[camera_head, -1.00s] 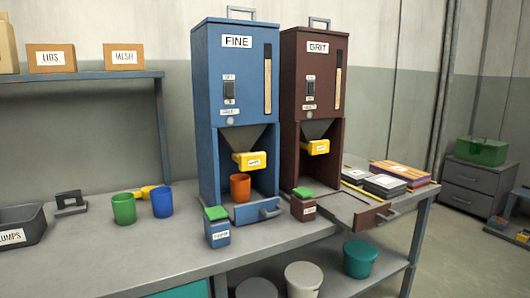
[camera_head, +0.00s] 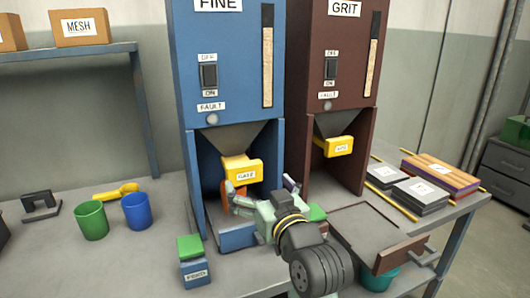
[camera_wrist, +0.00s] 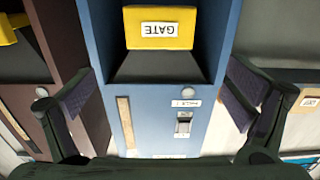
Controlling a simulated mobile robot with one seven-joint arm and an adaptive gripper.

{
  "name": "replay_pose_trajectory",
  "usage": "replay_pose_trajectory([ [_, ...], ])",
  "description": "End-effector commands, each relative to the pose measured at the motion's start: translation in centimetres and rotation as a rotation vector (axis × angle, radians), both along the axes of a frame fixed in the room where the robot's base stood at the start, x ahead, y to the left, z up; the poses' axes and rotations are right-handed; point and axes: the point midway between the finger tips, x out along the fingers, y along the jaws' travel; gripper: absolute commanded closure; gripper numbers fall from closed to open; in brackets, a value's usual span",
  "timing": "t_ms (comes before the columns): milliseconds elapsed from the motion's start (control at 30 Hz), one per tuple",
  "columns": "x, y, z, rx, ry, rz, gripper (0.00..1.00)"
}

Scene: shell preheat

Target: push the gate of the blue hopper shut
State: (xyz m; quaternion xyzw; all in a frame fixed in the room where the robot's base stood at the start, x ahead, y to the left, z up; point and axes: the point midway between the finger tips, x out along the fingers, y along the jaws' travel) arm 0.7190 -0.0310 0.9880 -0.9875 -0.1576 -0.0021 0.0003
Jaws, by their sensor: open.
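The blue hopper (camera_head: 232,70), labelled FINE, stands on the bench. Its yellow gate (camera_head: 243,170) juts forward below the grey funnel. My gripper (camera_head: 260,188) is open and empty in front of the hopper's lower bay, close to the gate. In the wrist view the gate (camera_wrist: 160,28) shows at top centre with its label upside down, between and beyond the spread fingers (camera_wrist: 160,98). I see no finger touching it. An orange cup (camera_head: 231,188) stands in the bay below the gate, mostly hidden by my gripper.
The brown GRIT hopper (camera_head: 333,60) with its own yellow gate (camera_head: 338,146) stands close on the right. A blue green-lidded box (camera_head: 195,272) stands in front. Green (camera_head: 91,221) and blue (camera_head: 137,211) cups stand left. An open tray (camera_head: 375,238) extends right of my arm.

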Motion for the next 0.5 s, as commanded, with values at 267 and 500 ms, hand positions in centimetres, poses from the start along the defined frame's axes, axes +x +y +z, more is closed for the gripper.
replay_pose_trajectory([
  [267, 3.2, 0.9, 0.0, 0.001, 0.01, 0.0, 0.03],
  [500, 7.5, 2.3, 0.0, 0.001, 0.01, 0.0, 0.03],
])
